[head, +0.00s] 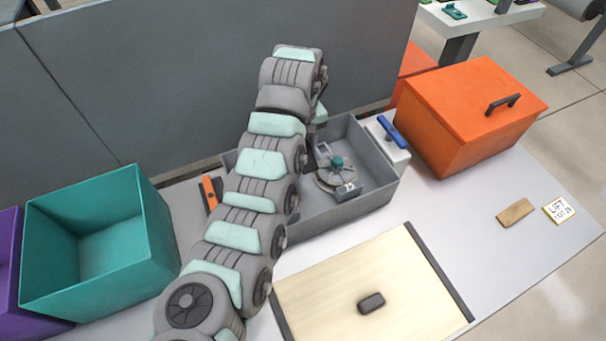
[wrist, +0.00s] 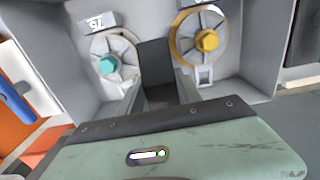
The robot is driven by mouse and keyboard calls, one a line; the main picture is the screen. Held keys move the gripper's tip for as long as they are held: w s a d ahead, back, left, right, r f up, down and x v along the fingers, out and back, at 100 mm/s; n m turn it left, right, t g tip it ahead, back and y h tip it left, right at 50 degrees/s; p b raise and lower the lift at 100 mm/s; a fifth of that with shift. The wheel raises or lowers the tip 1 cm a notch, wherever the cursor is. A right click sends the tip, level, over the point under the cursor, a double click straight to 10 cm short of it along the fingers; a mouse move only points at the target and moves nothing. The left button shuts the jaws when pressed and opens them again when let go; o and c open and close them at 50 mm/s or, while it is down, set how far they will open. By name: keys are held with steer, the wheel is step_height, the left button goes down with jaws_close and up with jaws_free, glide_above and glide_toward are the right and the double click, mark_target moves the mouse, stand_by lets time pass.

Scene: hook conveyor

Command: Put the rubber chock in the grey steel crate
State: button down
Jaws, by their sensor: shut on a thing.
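The grey steel crate (head: 345,214) stands at the middle back of the table, open at the top. In the wrist view its wall (wrist: 262,45) surrounds a disc with a teal knob (wrist: 107,64) and one with a yellow knob (wrist: 206,40). My gripper (wrist: 160,98) is shut on a dark block, which looks like the rubber chock (wrist: 154,62). The chock is between the two discs in the picture, over the crate's inside. I cannot tell whether it touches the crate floor.
A teal bin (head: 150,215) and a purple bin (head: 10,262) stand left. An orange lidded box (head: 455,125) and a white blue-handled box (head: 396,152) stand right of the crate. A wooden board (head: 330,290) with a small dark piece (head: 371,302) lies in front.

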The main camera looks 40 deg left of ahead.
step_height(320, 180, down, 11)
steer(key=shift+f+b, duration=0.15)
steer(key=shift+b, duration=0.15)
steer(key=shift+f, duration=0.15)
steer(key=c, duration=1.1)
jaws_free()
step_height(320, 180, up, 12)
steer(key=shift+r+p, duration=0.15)
steer(key=shift+p, duration=0.3)
